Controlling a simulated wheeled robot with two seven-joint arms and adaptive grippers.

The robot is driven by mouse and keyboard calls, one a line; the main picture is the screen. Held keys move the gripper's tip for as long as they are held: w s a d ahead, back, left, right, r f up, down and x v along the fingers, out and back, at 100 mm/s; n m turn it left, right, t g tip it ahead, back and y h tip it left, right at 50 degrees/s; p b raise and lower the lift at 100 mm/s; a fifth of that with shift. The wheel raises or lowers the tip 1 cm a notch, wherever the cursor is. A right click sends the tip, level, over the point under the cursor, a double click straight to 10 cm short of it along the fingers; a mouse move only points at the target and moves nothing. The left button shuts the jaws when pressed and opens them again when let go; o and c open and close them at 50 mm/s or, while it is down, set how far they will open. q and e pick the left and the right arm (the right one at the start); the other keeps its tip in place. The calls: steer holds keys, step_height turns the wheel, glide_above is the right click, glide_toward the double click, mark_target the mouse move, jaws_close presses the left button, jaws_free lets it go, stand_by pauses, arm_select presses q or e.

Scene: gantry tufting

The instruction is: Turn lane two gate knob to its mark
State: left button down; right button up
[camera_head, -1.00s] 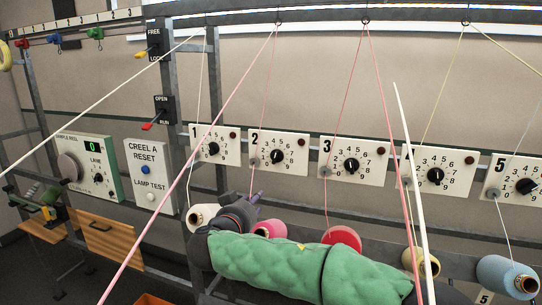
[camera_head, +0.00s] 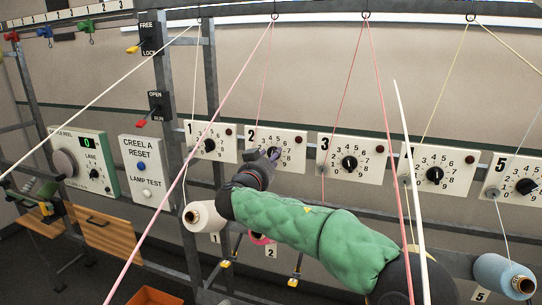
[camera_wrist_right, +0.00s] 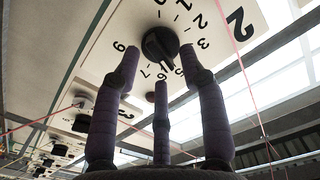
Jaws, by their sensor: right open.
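The lane two panel (camera_head: 294,161) is a white plate with a numbered dial, on the rail between panels one and three. Its black gate knob (camera_wrist_right: 160,43) shows in the wrist view; its ridge seems to point toward the 5 and 6 side, but the exact setting and any mark are unclear. My right gripper (camera_head: 274,154) is in front of this panel and covers part of the dial in the head view. In the wrist view its purple fingers (camera_wrist_right: 160,64) are spread and empty, their tips around the knob's near side. Contact cannot be told. My left gripper is not in view.
Similar knob panels stand alongside, such as panel one (camera_head: 211,141) and panel three (camera_head: 351,158). Taut yarns cross before the panels, a pink one (camera_wrist_right: 247,80) close to my right fingers. Cones, including a white one (camera_head: 204,216), sit below. The creel reset box (camera_head: 147,170) is left.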

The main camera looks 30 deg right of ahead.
steer(key=shift+w+d, duration=0.3)
steer(key=shift+d, duration=0.1)
jaws_close()
steer(key=shift+f, duration=0.1)
